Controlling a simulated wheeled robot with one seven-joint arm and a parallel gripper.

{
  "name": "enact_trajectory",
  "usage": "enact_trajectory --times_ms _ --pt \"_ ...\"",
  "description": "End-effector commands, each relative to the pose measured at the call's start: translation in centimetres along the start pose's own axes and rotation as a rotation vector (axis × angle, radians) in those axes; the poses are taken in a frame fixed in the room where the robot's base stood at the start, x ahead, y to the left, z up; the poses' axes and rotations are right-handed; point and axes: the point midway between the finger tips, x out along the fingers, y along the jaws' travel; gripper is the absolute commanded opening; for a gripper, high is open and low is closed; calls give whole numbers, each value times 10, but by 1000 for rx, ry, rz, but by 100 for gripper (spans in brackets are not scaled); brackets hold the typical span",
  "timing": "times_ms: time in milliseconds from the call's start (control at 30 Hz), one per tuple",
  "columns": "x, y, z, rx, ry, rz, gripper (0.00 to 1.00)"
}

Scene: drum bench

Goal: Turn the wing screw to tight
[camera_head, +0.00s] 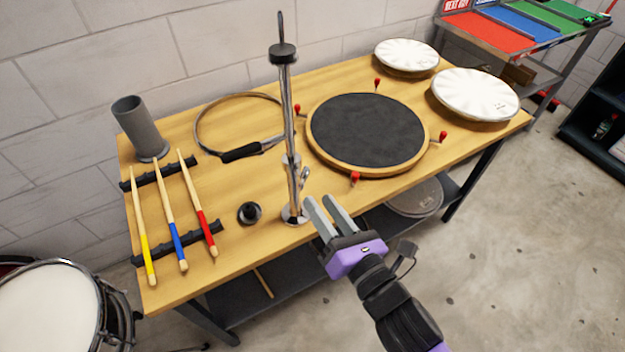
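A chrome stand (290,120) stands upright near the front edge of the wooden bench, with its round foot on the bench top. A small metal wing screw (304,174) sticks out to the right from the lower part of its pole. It is too small to tell how far it is turned. My gripper (318,199) is in front of the bench edge, just right of the stand's foot and below the wing screw in the picture. Its two grey fingers are apart with nothing visible between them. It appears clear of the stand.
On the bench (235,258) are a round black practice pad (367,130) with red knobs, a hoop (205,105), a rack with three sticks (170,225), a black knob (249,213), a grey cup (140,128) and white drum heads (475,94). A drum (48,310) stands front left.

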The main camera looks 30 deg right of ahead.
Motion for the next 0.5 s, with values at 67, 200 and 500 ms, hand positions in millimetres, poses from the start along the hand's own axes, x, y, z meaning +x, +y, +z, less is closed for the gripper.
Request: enact_trajectory --times_ms 67,200,500 --pt "0 -1 0 -70 3 -5 32" --pt "3 -1 0 -120 3 -5 32" --pt "41 0 2 -120 1 -4 32"
